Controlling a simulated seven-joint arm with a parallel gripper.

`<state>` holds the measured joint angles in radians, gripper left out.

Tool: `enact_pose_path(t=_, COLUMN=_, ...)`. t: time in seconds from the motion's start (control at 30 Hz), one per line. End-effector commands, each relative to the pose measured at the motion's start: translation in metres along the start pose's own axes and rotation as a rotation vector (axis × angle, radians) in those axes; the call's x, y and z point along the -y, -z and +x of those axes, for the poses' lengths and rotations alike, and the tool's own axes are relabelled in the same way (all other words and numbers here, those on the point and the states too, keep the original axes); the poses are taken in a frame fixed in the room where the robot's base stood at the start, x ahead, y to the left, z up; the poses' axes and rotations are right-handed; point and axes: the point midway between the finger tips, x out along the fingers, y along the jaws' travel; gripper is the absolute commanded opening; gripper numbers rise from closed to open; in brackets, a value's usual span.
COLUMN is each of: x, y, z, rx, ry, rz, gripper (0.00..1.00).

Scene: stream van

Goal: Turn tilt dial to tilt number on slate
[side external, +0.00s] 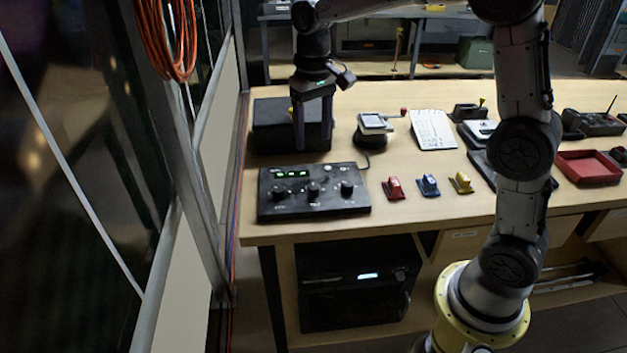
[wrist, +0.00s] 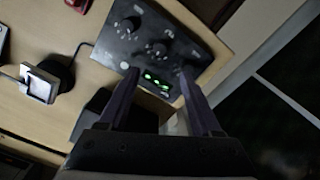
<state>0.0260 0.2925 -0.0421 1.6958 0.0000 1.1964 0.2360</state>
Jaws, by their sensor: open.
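The black control box (side external: 335,205) lies at the table's front left. It has three dark dials in a row, left (side external: 278,192), middle (side external: 313,190) and right (side external: 347,188), and a green lit readout (side external: 292,174). Dial labels and digits are too small to read, so I cannot tell which is the tilt dial. A white sheet with handwriting (side external: 433,129), possibly the slate, lies further right; its writing is unreadable. My gripper (side external: 312,138) is open and empty, pointing down behind the box. In the wrist view my gripper (wrist: 159,75) shows near the box's readout edge.
A black case (side external: 270,125) stands behind the box, beside my gripper. A small white-screened device (side external: 372,122) on a round black base stands to its right. Red (side external: 393,188), blue (side external: 428,185) and yellow (side external: 461,182) small pieces sit right of the box. A red tray (side external: 588,167) lies far right.

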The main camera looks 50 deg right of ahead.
Motion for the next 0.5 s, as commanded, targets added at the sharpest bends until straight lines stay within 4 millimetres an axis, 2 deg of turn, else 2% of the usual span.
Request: enact_pose_path(t=0.5, x=0.000, y=-0.001, z=0.096, rx=0.003, ry=-0.001, rz=0.000, gripper=0.66)
